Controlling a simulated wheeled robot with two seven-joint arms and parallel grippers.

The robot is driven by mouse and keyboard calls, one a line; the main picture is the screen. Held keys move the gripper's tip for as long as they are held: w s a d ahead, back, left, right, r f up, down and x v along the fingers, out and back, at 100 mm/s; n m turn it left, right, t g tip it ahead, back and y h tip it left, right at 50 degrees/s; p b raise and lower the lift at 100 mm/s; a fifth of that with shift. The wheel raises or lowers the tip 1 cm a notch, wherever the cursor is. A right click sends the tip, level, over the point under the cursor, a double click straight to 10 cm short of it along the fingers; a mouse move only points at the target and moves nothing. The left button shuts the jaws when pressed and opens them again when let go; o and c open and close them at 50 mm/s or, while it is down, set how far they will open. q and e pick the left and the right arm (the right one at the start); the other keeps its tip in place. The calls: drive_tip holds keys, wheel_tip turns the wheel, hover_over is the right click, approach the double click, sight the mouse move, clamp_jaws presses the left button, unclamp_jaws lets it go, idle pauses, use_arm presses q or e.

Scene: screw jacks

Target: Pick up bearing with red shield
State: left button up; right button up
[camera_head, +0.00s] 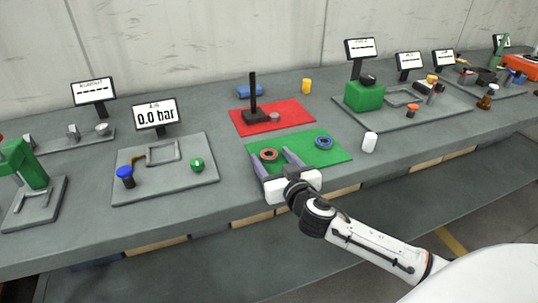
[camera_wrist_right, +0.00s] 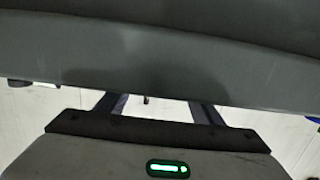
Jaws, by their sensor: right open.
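The bearing with the red shield (camera_head: 269,154) lies flat on the left part of a green mat (camera_head: 318,158). A second bearing, with a blue shield (camera_head: 323,142), lies on the right part of the same mat. My right gripper (camera_head: 272,158) is open at the mat's front left edge, with its two fingers pointing toward the red bearing. The red bearing shows between the fingertips in the head view; I cannot tell their height over it. In the right wrist view the spread fingers (camera_wrist_right: 160,110) show, but no bearing can be made out. My left gripper is not in view.
A red mat (camera_head: 290,115) with a black stand (camera_head: 254,110) lies behind the green mat. A white cylinder (camera_head: 369,142) stands right of it. A grey tray (camera_head: 205,176) with small parts lies to the left. Bare grey table separates them.

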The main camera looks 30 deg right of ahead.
drive_tip(key=c, duration=1.2)
